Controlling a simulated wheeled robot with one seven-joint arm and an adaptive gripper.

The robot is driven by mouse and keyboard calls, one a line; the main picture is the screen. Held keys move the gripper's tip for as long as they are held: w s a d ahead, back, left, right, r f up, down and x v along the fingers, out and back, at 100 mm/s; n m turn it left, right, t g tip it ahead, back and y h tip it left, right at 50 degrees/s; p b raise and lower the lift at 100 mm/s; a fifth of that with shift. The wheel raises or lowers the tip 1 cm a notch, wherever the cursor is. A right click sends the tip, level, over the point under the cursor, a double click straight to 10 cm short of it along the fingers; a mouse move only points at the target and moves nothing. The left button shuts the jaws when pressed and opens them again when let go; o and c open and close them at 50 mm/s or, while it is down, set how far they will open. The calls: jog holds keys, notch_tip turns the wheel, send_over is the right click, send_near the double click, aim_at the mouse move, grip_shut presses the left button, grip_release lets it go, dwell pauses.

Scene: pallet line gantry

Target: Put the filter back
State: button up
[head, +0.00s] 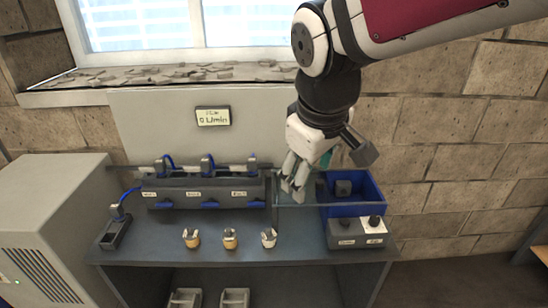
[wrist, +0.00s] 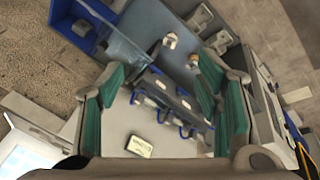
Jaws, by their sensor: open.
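Three small round parts stand in a row on the front of the dark bench: a left one (head: 191,238) and a middle one (head: 230,238), both tan and pale, and a whiter right one (head: 268,238). I cannot tell which is the filter. Behind them is a long dark block (head: 225,200) with labels, blue tabs and hoses on top; it also shows in the wrist view (wrist: 178,98). My gripper (head: 293,188) hangs above the bench right of the block, near a clear panel. In the wrist view its green-padded fingers (wrist: 160,105) are apart, with nothing held between them.
A blue bin (head: 374,205) holding a dark cube (head: 343,188) stands at the right, behind a grey box with two knobs (head: 358,236). A clear panel (head: 300,206) stands beside the bin. A grey cabinet (head: 50,190) stands left.

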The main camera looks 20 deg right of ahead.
jog(key=s+a+r+m+t+y, duration=0.1)
jog(key=s+m, duration=0.3)
jog(key=s, duration=0.5)
jog(key=shift+s+r+m+t, duration=0.15)
jog(key=shift+r+m+t, duration=0.2)
jog(key=shift+r, duration=0.2)
jog(key=shift+a, duration=0.1)
